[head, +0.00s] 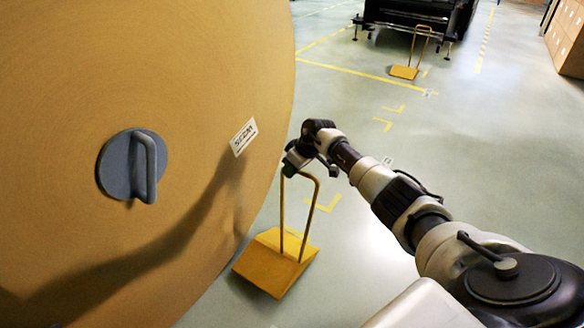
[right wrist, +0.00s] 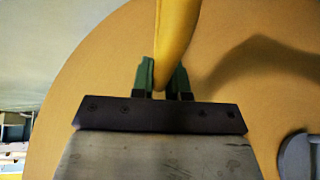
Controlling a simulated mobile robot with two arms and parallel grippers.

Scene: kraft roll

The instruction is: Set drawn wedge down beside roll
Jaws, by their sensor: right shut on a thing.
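A huge tan kraft roll (head: 60,90) fills the left of the head view, with a grey round plug with a handle (head: 115,165) in its end and a white label (head: 243,137). A yellow wedge (head: 277,262) with a tall looped handle (head: 282,210) is close to the roll's lower right edge. My right gripper (head: 292,166) is shut on the top of this handle. In the right wrist view the green fingers (right wrist: 161,80) pinch the yellow bar, with the roll (right wrist: 90,75) behind. I cannot tell whether the wedge touches the floor or the roll. My left gripper is not in view.
Another yellow wedge with a handle (head: 405,71) stands far back, before a dark machine (head: 412,18). Cardboard boxes (head: 567,35) are stacked at the far right. Yellow lines and corner marks (head: 325,203) cross the grey floor, which is mostly clear right of the roll.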

